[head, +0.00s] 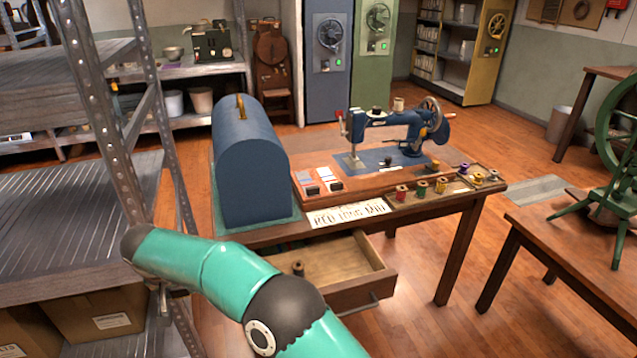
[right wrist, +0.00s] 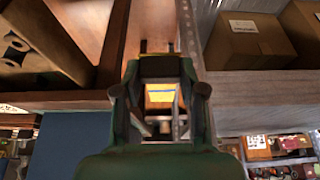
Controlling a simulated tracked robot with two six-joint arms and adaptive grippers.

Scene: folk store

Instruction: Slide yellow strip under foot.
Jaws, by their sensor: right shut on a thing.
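The blue sewing machine (head: 385,125) stands on the wooden table in the head view. Its presser foot (head: 353,158) is small over the metal plate, and its detail is too small to tell. My right arm reaches in across the bottom of the head view, its wrist near the shelf rack at the left; its gripper is mostly hidden there. In the right wrist view my right gripper (right wrist: 158,48) is shut, and a yellow strip (right wrist: 160,93) shows between its fingers. It is far from the presser foot. My left gripper is not in view.
A blue domed case (head: 248,170) stands left of the machine. The table drawer (head: 340,275) is pulled out, with a spool inside. Thread spools (head: 422,189) line the table's front right. A metal shelf rack (head: 160,130) stands close at left, with cardboard boxes (head: 100,305) low down.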

